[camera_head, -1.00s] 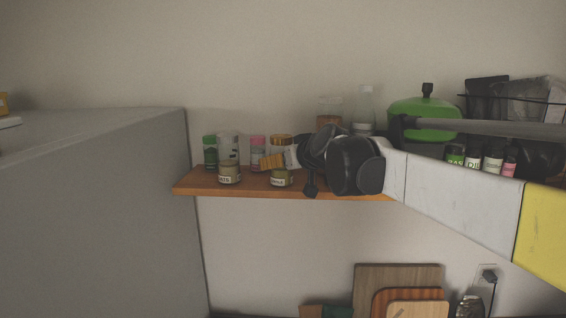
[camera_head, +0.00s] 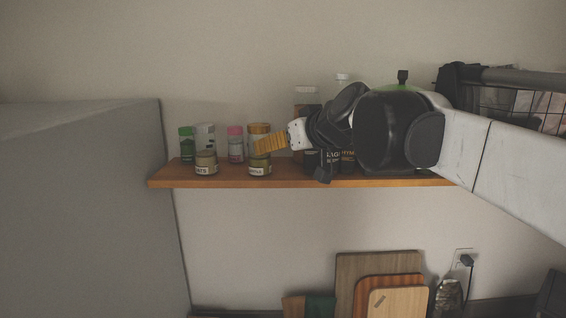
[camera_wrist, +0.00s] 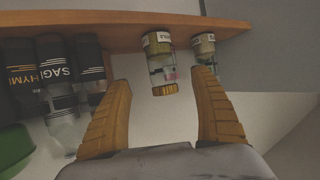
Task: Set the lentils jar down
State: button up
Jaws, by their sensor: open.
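Dark labelled jars (camera_wrist: 54,70) stand on the other side. A grey cabinet (camera_head: 80,200) bounds the left. Cutting boards (camera_head: 378,265) lean below.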

jog(key=s+d+f+m+g+h, duration=0.1)
jog(key=s+d+f+h, duration=0.1)
jog(key=s+d+f, duration=0.3)
jog(key=s+d+f+m+g+h, duration=0.2)
jog(key=s+d+f, duration=0.4)
jog(key=s+f, duration=0.8)
jog(key=s+d+f+m+g+h, duration=0.2)
jog(key=s+d+f, duration=0.3)
jog(key=s+f, duration=0.5)
jog(key=shift+d+f, duration=0.15)
jog(key=shift+f, duration=0.6)
notch_tip(320, 180, down, 39)
jog(key=b, duration=3.8)
jog(key=shift+r+b, duration=0.2)
jog(key=shift+b, duration=0.1)
jog(key=shift+w, duration=0.1)
